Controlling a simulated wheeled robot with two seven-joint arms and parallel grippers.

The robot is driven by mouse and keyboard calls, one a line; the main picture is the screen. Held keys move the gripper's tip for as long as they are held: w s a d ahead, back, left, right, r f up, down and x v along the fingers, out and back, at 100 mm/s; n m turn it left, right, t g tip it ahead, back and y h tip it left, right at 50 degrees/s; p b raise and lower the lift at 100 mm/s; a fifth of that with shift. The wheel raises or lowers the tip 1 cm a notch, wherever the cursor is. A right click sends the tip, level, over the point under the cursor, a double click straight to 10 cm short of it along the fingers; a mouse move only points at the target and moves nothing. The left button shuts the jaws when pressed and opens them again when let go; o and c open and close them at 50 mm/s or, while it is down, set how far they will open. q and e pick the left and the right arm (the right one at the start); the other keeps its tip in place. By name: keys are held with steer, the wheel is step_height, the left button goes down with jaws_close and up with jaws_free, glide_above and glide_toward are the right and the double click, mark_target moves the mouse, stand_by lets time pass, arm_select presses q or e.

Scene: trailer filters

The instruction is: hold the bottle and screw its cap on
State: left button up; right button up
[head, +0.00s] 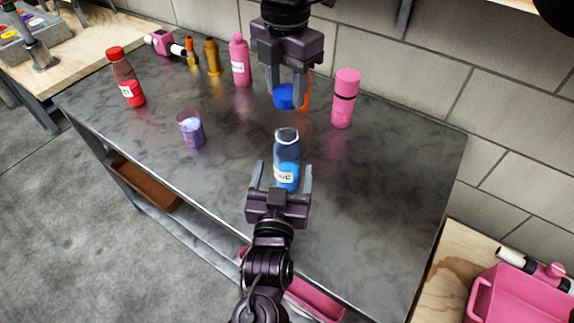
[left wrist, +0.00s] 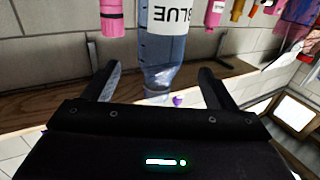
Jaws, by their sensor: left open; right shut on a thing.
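A clear bottle with blue contents and a white label (head: 287,160) stands upright on the dark table, uncapped at its mouth. In the left wrist view the bottle (left wrist: 163,50) shows upside down with its BLUE label. My left gripper (head: 282,175) is open, with one finger on each side of the bottle, apart from it as far as I can tell. My right gripper (head: 286,92) is shut on a blue cap (head: 284,97) and holds it above and behind the bottle, pointing down. Whether the left fingers touch the bottle is not clear.
A pink container (head: 345,98) stands right of my right gripper, and an orange item is partly hidden behind that gripper. A cup (head: 191,129), a red bottle (head: 126,78) and a pink bottle (head: 239,60) stand to the left. The right table part (head: 390,180) is clear.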

arm_select(q)
steer(key=w, duration=0.6)
steer(key=shift+w+d, duration=0.3)
steer(key=shift+d, duration=0.1)
steer(key=shift+c, duration=0.5)
steer(key=c, duration=1.4)
steer(key=shift+o, duration=0.2)
arm_select(e)
glide_above(286, 129)
steer(key=shift+f, duration=2.55)
steer(key=shift+f, duration=0.9)
steer(key=shift+f, duration=0.5)
